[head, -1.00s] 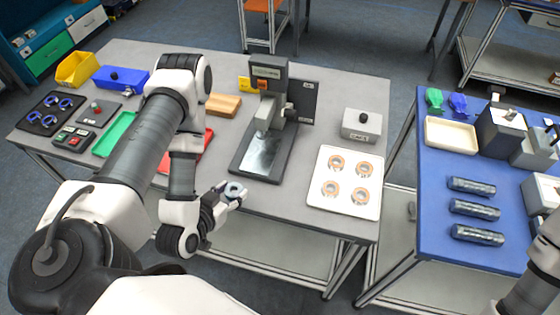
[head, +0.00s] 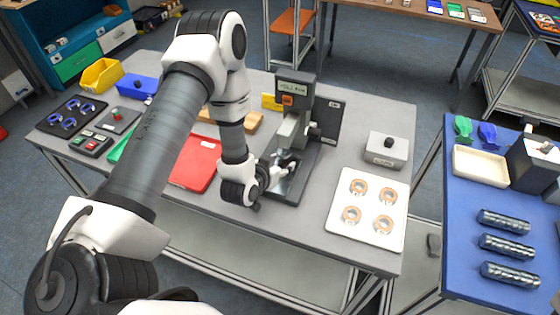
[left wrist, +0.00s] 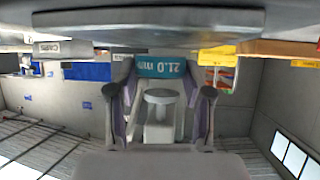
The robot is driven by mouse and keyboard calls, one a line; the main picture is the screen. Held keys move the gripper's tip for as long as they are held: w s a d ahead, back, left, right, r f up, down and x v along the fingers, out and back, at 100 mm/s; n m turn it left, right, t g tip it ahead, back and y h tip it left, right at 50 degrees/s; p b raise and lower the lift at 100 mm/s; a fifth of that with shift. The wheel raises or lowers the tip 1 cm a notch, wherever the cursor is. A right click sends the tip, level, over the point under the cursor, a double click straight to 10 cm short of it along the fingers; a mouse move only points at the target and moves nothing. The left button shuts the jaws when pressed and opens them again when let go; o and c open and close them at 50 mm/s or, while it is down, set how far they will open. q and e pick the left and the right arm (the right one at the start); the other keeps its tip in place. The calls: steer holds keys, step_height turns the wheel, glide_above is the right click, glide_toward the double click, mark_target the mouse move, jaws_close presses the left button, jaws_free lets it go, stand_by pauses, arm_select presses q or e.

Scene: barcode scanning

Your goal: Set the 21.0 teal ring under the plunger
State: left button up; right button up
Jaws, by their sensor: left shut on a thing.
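The 21.0 teal ring, with its teal label upside down in the left wrist view (left wrist: 165,66), is between the fingertips of my left gripper (left wrist: 160,74). In the head view my left gripper (head: 284,168) is shut on it, low over the front of the press base (head: 290,192). The ring is too small there to tell if it touches the base. The press (head: 295,88) has a light grey ram (head: 289,128) above the gripper. A pale round-ended plunger (left wrist: 160,97) shows between the fingers in the wrist view. My right gripper is out of view.
A white tray (head: 340,215) with several copper-coloured rings lies right of the press, with a grey box (head: 386,150) behind it. A red tray (head: 194,163) is at the left, beside my arm. A wooden block (head: 245,122) lies behind the arm.

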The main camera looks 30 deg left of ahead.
arm_select(q)
steer(key=shift+f, duration=0.25)
steer(key=shift+a+f, duration=0.1)
steer(key=shift+f, duration=0.15)
steer(key=o, duration=1.3)
steer(key=shift+r, duration=0.1)
steer(key=shift+o, duration=0.4)
steer(key=shift+r, duration=0.1)
